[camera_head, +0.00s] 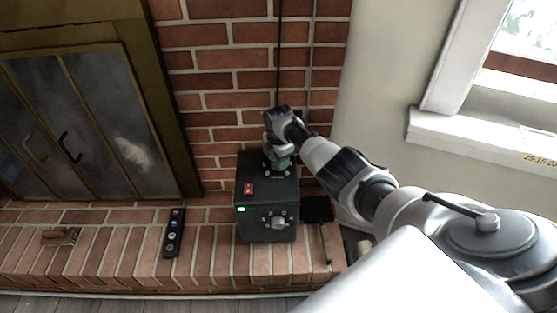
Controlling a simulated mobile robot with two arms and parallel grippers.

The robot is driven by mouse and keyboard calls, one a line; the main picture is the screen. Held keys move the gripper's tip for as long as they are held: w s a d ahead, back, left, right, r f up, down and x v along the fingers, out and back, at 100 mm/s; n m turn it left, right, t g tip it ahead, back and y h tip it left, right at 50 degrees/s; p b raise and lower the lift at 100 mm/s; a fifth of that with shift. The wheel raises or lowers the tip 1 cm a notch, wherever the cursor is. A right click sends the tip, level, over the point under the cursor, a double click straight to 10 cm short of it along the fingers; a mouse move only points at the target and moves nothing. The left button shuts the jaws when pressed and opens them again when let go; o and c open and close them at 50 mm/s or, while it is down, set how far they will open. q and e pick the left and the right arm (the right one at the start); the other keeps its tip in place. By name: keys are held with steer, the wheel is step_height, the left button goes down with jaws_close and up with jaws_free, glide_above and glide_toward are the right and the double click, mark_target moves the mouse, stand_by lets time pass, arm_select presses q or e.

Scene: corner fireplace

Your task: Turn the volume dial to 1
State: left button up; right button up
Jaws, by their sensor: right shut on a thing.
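A black box (255,188) stands on the brick hearth against the brick wall. It has a red switch (249,189) on top, a small green light (241,210) and a grey round knob (277,223) on its front. My right gripper (279,166) reaches down onto the back of the box's top from behind and above. It is shut on a small greenish part there, mostly hidden by the fingers. I cannot tell if this part is the volume dial, nor read any number. My left gripper is out of view.
A dark remote-like strip with buttons (173,233) lies on the hearth left of the box, with a brown wooden item (60,236) further left. The fireplace doors (85,125) are at left. A window sill (480,140) is at right. Cables run up the wall behind the box.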

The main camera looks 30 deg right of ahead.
steer(key=shift+n, duration=0.3)
steer(key=shift+w, duration=0.1)
steer(key=o, duration=0.9)
steer(key=shift+o, duration=0.2)
steer(key=shift+r, duration=0.1)
steer(key=shift+r, duration=0.3)
step_height(320, 180, up, 3)
steer(key=shift+f+p, duration=0.1)
steer(key=shift+p, duration=0.9)
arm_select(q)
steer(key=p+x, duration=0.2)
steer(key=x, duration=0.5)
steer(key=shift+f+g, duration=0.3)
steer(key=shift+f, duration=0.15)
arm_select(e)
step_height(320, 180, up, 7)
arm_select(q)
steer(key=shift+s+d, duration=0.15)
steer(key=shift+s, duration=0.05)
